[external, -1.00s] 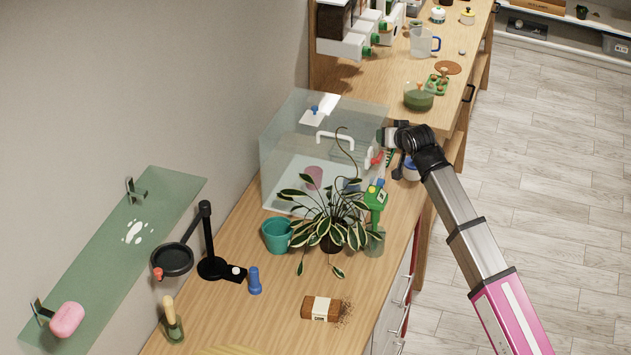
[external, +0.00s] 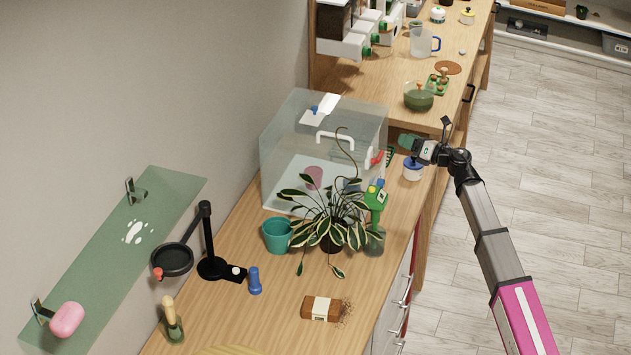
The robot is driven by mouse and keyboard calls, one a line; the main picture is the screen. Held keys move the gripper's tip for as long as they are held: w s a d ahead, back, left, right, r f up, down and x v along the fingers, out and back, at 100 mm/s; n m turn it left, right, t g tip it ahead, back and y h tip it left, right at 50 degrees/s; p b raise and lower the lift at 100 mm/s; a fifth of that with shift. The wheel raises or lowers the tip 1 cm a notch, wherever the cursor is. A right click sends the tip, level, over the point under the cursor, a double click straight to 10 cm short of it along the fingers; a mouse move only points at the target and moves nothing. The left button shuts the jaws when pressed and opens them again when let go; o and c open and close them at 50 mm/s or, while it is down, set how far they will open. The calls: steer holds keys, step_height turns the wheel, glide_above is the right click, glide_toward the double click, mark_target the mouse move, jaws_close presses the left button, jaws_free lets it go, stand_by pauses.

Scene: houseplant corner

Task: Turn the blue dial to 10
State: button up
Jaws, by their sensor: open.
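A small white round item with a blue top (external: 413,169), which looks like the blue dial, stands near the right edge of the counter, right of the clear tank. Its markings are too small to read. My gripper (external: 416,151) is open just above and behind it, reaching in from the right. I cannot tell whether its fingers touch the blue top. Another small blue knob (external: 315,109) is on top of the clear tank.
The clear tank (external: 283,150) and a leafy potted plant (external: 333,235) stand left of my gripper. A green spray bottle (external: 375,205) is in front of the white item. Open floor (external: 540,170) lies to the right.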

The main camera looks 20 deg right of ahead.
mark_target(381, 183)
steer(key=s+d+f+n+g, duration=0.1)
steer(key=f+n+g, duration=0.1)
steer(key=f, duration=0.2)
steer(key=s+f+n+g, duration=0.1)
steer(key=f+n+g, duration=0.1)
steer(key=f, duration=0.2)
steer(key=s+d+f+n+g, duration=0.1)
steer(key=f+n+g, duration=0.1)
steer(key=f, duration=0.3)
steer(key=shift+s+d+n+g, duration=0.15)
steer(key=shift+d+n+g, duration=0.25)
steer(key=shift+n, duration=0.2)
steer(key=x, duration=1)
steer(key=shift+a, duration=0.4)
steer(key=shift+c, duration=0.3)
steer(key=c, duration=0.9)
